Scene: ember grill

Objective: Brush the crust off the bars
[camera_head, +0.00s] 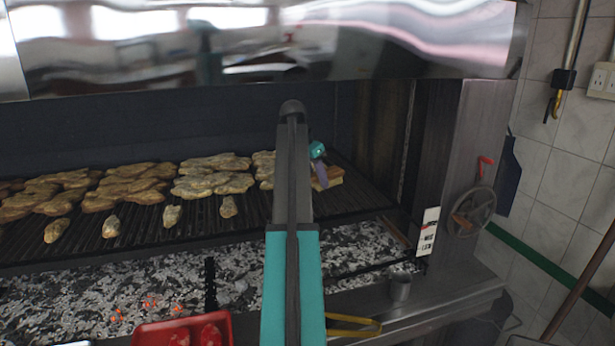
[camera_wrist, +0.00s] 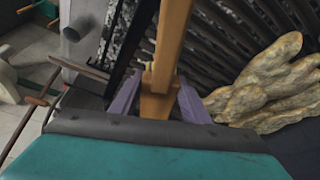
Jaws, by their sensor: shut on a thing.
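The grill bars (camera_head: 365,207) run under the hood, dark and slatted; they also show in the wrist view (camera_wrist: 225,50). My gripper (camera_wrist: 160,98) has its two purple fingers shut on the wooden handle of a brush (camera_wrist: 170,45). In the head view my gripper (camera_head: 320,174) is over the right end of the bars, partly behind my arm. A wooden part of the brush (camera_head: 334,179) shows just beside it. The brush's bristles are hidden, so I cannot tell whether they touch the bars. I cannot make out the crust on the dark bars.
Browned meat pieces (camera_head: 128,185) cover the left and middle bars, and some lie close to my gripper's right in the wrist view (camera_wrist: 270,85). Grey coals (camera_head: 90,285) lie below. The steel hood (camera_head: 400,45) hangs above. A red tray (camera_head: 185,330) and metal cup (camera_head: 400,284) stand in front.

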